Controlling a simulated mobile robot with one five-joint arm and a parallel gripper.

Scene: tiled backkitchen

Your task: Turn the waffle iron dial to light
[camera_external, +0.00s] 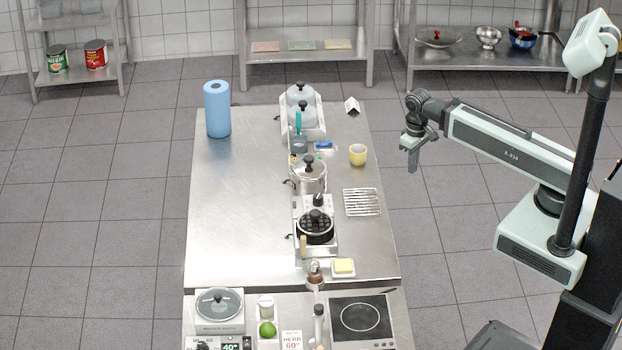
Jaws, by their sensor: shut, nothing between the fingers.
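What looks like the waffle iron (315,226) stands toward the right side of the steel table, with a round black gridded plate on a steel body. A light brown handle (303,246) shows at its front. Its dial and setting marks are too small to make out. My gripper (413,168) is shut and empty, pointing down in the air to the right of the table, apart from the waffle iron and farther back.
A steel pot (308,177) stands just behind the waffle iron, a wire rack (362,202) to its right, and a butter dish (343,268) in front. A yellow cup (358,154) and blue paper roll (217,109) stand farther back.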

